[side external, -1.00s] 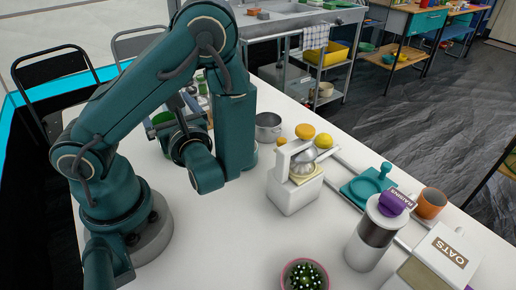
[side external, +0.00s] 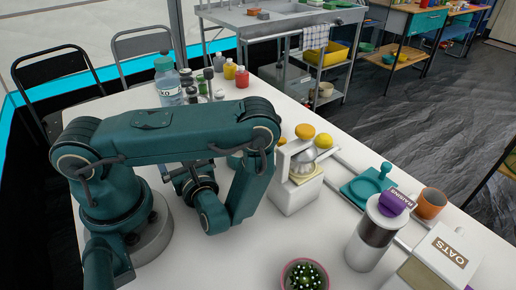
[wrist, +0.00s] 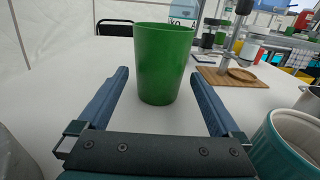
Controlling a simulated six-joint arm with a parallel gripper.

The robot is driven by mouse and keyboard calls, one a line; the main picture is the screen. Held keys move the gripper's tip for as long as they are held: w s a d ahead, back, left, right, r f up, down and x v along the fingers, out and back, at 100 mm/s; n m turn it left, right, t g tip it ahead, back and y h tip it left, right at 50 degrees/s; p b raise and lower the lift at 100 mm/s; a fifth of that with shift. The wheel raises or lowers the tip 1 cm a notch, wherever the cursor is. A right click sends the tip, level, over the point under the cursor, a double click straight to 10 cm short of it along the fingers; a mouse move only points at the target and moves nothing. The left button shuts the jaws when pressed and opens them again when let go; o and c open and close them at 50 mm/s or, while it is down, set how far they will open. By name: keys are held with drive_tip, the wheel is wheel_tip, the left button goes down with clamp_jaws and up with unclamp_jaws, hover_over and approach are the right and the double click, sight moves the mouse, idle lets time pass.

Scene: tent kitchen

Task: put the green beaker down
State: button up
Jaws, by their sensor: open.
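The green beaker (wrist: 163,65) stands upright on the white table in the wrist view, ahead of my gripper (wrist: 160,75). My gripper is open. One finger is on each side of the beaker, with a visible gap on both sides, and the beaker's base is near the fingertips. In the side external view my arm hides the beaker and most of my gripper.
A teal-and-white container (wrist: 290,143) is close to the right finger. A wooden board (wrist: 232,76) lies beyond on the right. A white juicer (side external: 297,178) stands right of my arm. A bottle (side external: 168,85) and several jars stand at the back. White table is clear left of the beaker.

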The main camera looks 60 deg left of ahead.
drive_tip(key=shift+w+a+r, duration=0.1)
drive_tip(key=shift+w+a, duration=0.05)
drive_tip(key=shift+a, duration=1.7)
drive_tip(key=shift+w+a, duration=0.15)
drive_tip(key=shift+a, duration=1.7)
drive_tip(key=c, duration=1.3)
drive_tip(key=shift+r, duration=0.1)
